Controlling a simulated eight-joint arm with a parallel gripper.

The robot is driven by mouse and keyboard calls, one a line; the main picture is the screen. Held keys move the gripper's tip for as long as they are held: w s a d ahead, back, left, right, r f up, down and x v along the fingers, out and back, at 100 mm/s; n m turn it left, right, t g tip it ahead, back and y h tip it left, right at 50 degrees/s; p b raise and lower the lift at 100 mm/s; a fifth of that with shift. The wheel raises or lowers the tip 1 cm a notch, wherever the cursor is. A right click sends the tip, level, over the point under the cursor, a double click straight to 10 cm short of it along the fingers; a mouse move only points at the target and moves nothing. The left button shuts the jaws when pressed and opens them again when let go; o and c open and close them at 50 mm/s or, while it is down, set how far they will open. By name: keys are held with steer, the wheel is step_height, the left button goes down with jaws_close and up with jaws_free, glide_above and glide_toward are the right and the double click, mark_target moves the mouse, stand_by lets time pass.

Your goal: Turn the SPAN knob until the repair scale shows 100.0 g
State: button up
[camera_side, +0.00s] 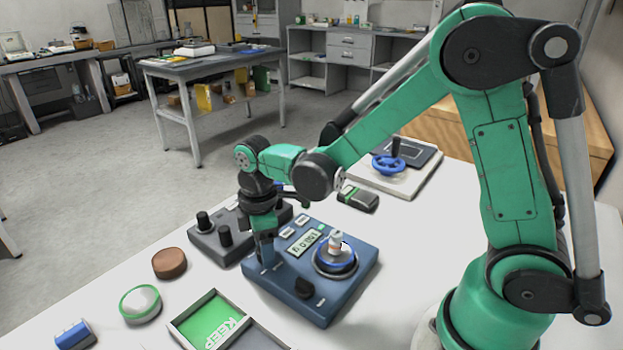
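The repair scale is a blue box (341,293) on the white table, with a lit display (305,242) on its top. The display's digits are small and angled, so I cannot read them surely. A small pale weight (335,241) stands on the round pan (335,268) at the scale's right. A black knob (304,288) sits near the front edge. I cannot read which knob is labelled SPAN. My gripper (266,256) points down over the scale's left end, left of the display. Its fingertips are small here, and whether they hold a knob is hidden.
A grey box with black knobs (225,236) stands close at the left. A brown disc (169,263), a green-and-white disc (140,304), a blue block (75,335) and a KEEP tray (180,334) lie in front. A dark green-screened device (358,197) and a blue handwheel (388,165) are behind.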

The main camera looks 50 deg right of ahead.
steer(key=shift+o, duration=0.4)
steer(key=shift+r, duration=2.8)
steer(key=shift+s+r, duration=0.1)
steer(key=shift+s+d+r+m, duration=0.15)
steer(key=shift+d+r+m, duration=0.05)
steer(key=shift+r+m, duration=0.1)
steer(key=s+d+r+m+t, duration=0.3)
steer(key=s+m+t, duration=0.3)
steer(key=m, duration=0.5)
steer(key=shift+d+r+t, duration=0.2)
steer(key=shift+r+t, duration=0.05)
steer(key=shift+t, duration=0.35)
steer(key=shift+s, duration=0.1)
